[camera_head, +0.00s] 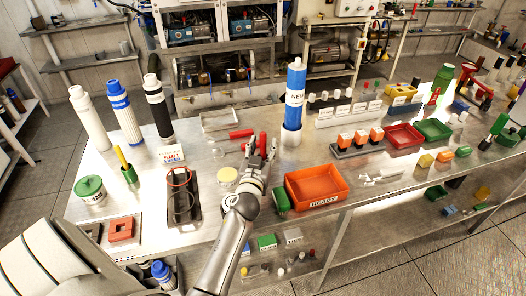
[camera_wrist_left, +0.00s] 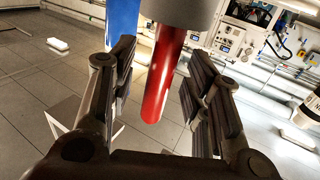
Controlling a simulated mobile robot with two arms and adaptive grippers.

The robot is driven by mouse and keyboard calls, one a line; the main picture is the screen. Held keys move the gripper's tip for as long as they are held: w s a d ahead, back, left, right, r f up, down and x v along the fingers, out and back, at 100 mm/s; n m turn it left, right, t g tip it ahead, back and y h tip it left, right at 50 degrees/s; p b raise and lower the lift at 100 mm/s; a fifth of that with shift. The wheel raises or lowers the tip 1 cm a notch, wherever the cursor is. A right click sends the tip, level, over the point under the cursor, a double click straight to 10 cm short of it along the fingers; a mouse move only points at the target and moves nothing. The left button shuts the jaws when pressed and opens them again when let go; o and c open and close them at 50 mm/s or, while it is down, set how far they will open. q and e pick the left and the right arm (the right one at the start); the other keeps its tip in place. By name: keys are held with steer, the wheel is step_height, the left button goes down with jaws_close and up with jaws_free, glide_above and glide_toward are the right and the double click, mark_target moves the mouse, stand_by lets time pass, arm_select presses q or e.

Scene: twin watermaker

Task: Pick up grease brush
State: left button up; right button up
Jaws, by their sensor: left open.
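My left gripper (camera_head: 262,146) is over the workbench, just left of the tall blue filter cartridge (camera_head: 295,92). Its fingers are apart in the wrist view (camera_wrist_left: 155,105). A red cylinder (camera_wrist_left: 161,75) with a grey upper part appears between the fingers there, with visible gaps on both sides. Red handles (camera_head: 241,133) lie beside the gripper in the head view; the gripper partly hides this spot. A yellow-handled stick (camera_head: 121,157) stands in a green cup (camera_head: 129,174) at left. I cannot tell for sure which item is the grease brush. My right gripper is not in view.
An orange READY bin (camera_head: 318,185) stands right of my left arm. White, blue and black cartridges (camera_head: 157,108) stand at the back left. Small bins (camera_head: 404,136) crowd the right side.

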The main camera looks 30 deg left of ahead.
mark_target(263, 132)
arm_select(q)
steer(key=shift+w+a, duration=0.15)
steer(key=shift+w, duration=0.25)
steer(key=c, duration=0.9)
steer(key=shift+c, duration=0.2)
step_height(263, 132, up, 10)
steer(key=shift+p, duration=0.65)
